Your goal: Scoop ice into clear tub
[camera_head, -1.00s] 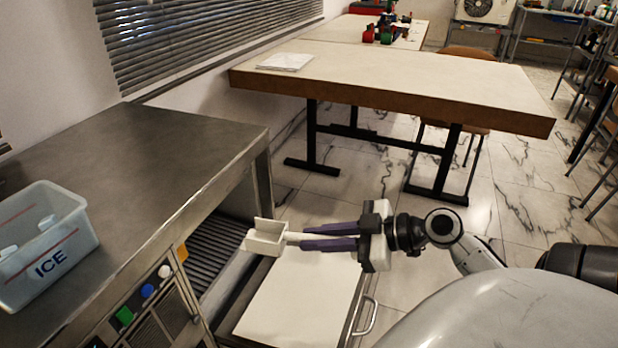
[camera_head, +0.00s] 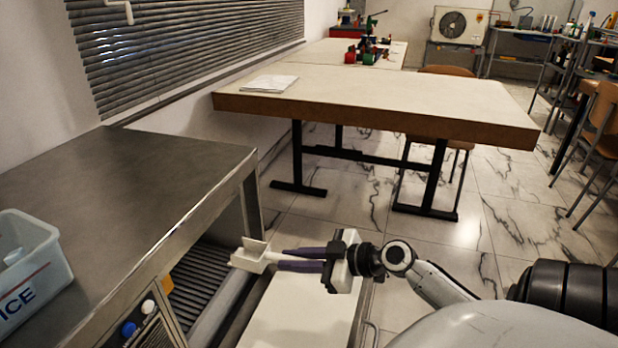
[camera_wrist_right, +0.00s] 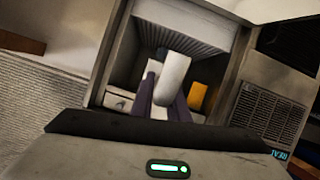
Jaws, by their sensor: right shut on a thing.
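My right gripper (camera_head: 284,258) is shut on the handle of a white scoop (camera_head: 250,256), held level in front of the open bay under the steel counter. In the right wrist view the scoop (camera_wrist_right: 172,80) shows between the purple fingers, in front of the bay. I cannot tell whether the scoop holds ice. The clear tub (camera_head: 38,244), marked ICE, stands on the counter at the left edge and is partly cut off. A few whitish pieces show inside it. My left gripper is not in view.
The steel counter (camera_head: 130,180) has free room on top. Its dark ribbed bay (camera_head: 200,280) is open below, above a white panel (camera_head: 300,305) pulled out at the front. A wooden table (camera_head: 370,100) stands behind.

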